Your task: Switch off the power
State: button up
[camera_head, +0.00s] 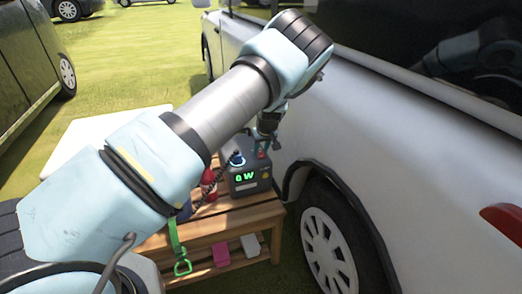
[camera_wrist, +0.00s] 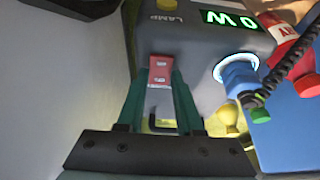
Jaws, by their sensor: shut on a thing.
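A dark grey power box (camera_head: 243,180) stands on a wooden bench beside the white car. A red rocker switch (camera_wrist: 160,71) with white marks is on the box. My gripper (camera_wrist: 160,88) is at the switch, with one dark green finger on each side of it, shut on it. In the head view my gripper (camera_head: 266,138) is just above the box, partly behind my arm. A blue plug (camera_wrist: 238,76) with a dark coiled cord sits in a lit round socket.
The wooden bench (camera_head: 232,218) holds a red cylinder (camera_head: 208,182) left of the box. A yellow button (camera_wrist: 167,5) marked LAMP is near the switch. The white car (camera_head: 400,130) stands close on the right; a white panel (camera_head: 85,142) is behind my arm.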

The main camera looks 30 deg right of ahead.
grip_shut()
jog(key=shift+w+g, duration=0.3)
jog(key=shift+g, duration=0.4)
jog(key=shift+d+g, duration=0.1)
jog(key=shift+g, duration=0.6)
jog(key=o, duration=0.9)
grip_release()
jog(key=shift+w, duration=0.1)
